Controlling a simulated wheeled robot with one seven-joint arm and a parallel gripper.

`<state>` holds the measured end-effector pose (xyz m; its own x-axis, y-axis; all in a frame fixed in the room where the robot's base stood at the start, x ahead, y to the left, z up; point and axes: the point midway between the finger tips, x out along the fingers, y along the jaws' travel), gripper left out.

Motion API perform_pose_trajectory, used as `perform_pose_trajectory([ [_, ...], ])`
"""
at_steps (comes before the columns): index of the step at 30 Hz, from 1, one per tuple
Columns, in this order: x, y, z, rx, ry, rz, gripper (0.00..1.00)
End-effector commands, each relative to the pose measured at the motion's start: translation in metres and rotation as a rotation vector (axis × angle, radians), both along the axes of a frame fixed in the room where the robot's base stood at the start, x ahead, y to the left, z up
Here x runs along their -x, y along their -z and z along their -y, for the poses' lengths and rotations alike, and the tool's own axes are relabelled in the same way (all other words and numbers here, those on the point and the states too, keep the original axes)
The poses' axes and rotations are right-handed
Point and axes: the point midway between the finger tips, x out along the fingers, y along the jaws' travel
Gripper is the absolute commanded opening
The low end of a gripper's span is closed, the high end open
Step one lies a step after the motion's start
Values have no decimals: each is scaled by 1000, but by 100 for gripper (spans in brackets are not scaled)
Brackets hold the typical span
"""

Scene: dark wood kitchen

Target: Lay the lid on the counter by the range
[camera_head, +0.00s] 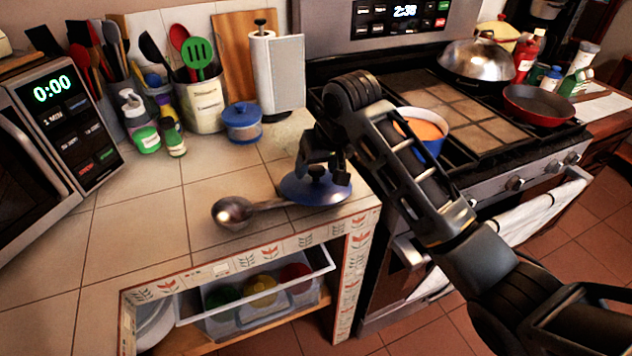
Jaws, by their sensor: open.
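A round blue lid (308,191) with a small dark knob on top lies on the tiled counter (140,236), close to the counter's right front corner beside the range (440,110). My gripper (328,175) is open just above the lid, with its fingers near the knob. I cannot tell whether a finger touches the knob. A blue pot (432,140) with orange contents stands uncovered on the near left of the range top, behind my arm.
A metal ladle (234,212) lies left of the lid, its handle reaching toward it. A lidded blue pot (242,123), paper towel holder (277,75) and utensil crocks (198,100) stand behind. A microwave (60,125) fills the left. Counter tiles left of the ladle are clear.

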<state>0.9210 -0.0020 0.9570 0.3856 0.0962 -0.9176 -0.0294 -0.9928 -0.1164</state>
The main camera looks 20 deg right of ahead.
Motion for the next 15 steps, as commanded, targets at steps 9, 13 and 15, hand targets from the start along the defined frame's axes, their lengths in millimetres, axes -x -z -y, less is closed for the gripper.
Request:
perform_pose_trajectory([
  [9, 0, 0, 0, 0, 0, 0, 45],
  [13, 0, 0, 0, 0, 0, 0, 33],
  [15, 0, 0, 0, 0, 0, 0, 26],
])
